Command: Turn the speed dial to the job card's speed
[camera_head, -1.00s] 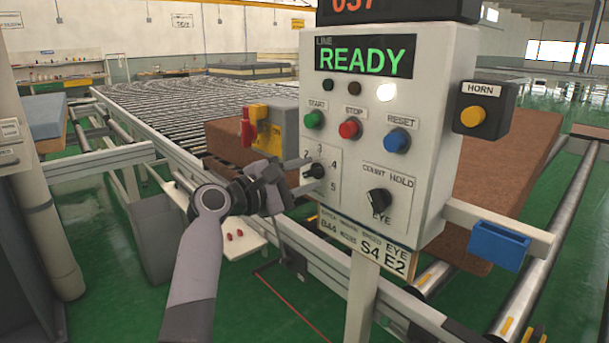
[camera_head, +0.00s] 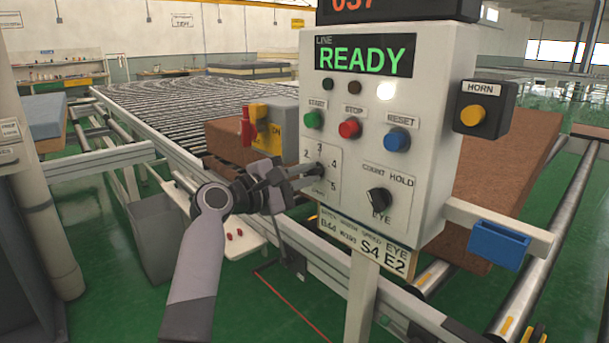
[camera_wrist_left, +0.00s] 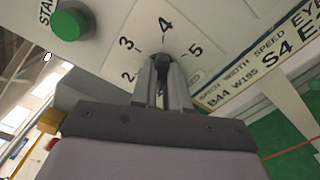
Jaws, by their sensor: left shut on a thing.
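The speed dial is a small dark knob low on the left of the control panel's face, with numbers 2 to 5 around it. My left gripper (camera_head: 316,173) is shut on the dial (camera_wrist_left: 162,63), and its fingers hide most of the knob. In the left wrist view the fingers (camera_wrist_left: 163,78) and the dark knob between them line up roughly with the 4. The pointer itself is not clear. The job card (camera_head: 368,246) hangs below the panel and reads B44, W195, S4, E2. My right gripper is not in view.
The control panel (camera_head: 440,150) has green, red and blue buttons above the dial and a COUNT HOLD/EYE knob (camera_head: 379,200) to its right. Its display (camera_head: 366,56) reads READY. A yellow and red switch box (camera_head: 265,130) stands close behind my left gripper.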

